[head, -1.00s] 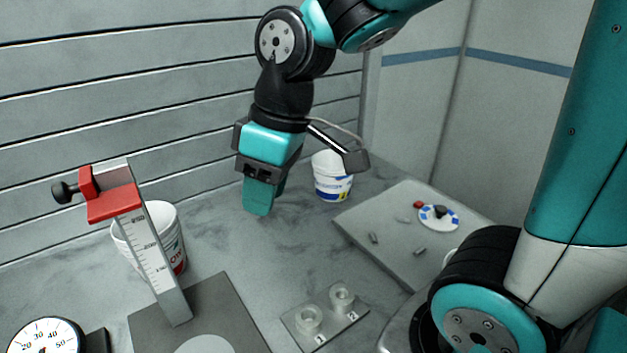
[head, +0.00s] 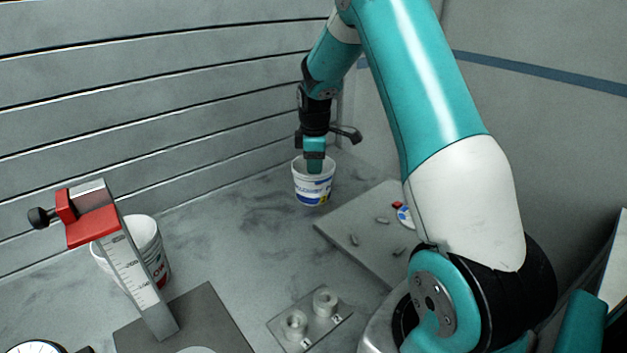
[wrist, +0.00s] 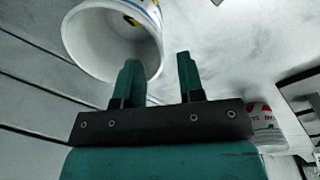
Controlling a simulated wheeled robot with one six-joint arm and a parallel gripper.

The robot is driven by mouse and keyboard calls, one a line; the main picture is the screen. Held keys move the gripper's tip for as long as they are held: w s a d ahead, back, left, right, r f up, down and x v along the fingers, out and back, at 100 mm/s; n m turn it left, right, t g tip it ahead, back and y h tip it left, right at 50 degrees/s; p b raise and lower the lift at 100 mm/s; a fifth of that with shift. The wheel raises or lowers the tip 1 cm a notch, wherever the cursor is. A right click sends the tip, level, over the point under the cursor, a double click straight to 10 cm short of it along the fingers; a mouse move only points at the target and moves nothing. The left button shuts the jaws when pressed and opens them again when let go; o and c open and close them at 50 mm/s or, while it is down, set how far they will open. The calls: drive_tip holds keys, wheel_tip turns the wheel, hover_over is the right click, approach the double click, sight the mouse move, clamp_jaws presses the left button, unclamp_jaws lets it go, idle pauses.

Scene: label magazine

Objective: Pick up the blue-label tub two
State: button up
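The blue-label tub (head: 312,193) stands upright on the bench at the back, near the slatted wall. It is white and open-topped, with a blue band and a yellow patch. Its number cannot be read. My gripper (head: 315,168) points down at the tub's rim, and a finger overlaps the opening. In the wrist view the tub (wrist: 85,45) is at upper left with its opening showing. My gripper (wrist: 160,75) has its two fingers spread apart; the left finger overlaps the tub's mouth and the right finger is outside. Contact with the rim cannot be told.
A red-label white tub (head: 150,250) stands at left behind a red-topped scale post (head: 132,270). It also shows in the wrist view (wrist: 264,124). A grey plate (head: 345,225) with small parts lies right of the blue-label tub. A two-post numbered block (head: 312,318) is in front.

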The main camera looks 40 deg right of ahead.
sight(314, 182)
drive_tip(key=f+p, duration=0.1)
drive_tip(key=f, duration=0.1)
drive_tip(key=f+p, duration=0.1)
drive_tip(key=f, duration=0.2)
drive_tip(key=f+p, duration=0.1)
drive_tip(key=f, duration=0.1)
drive_tip(key=shift+w+d+f, duration=0.25)
drive_tip(key=shift+w+d, duration=0.05)
drive_tip(key=shift+w, duration=0.05)
drive_tip(key=shift+c, duration=0.5)
clamp_jaws()
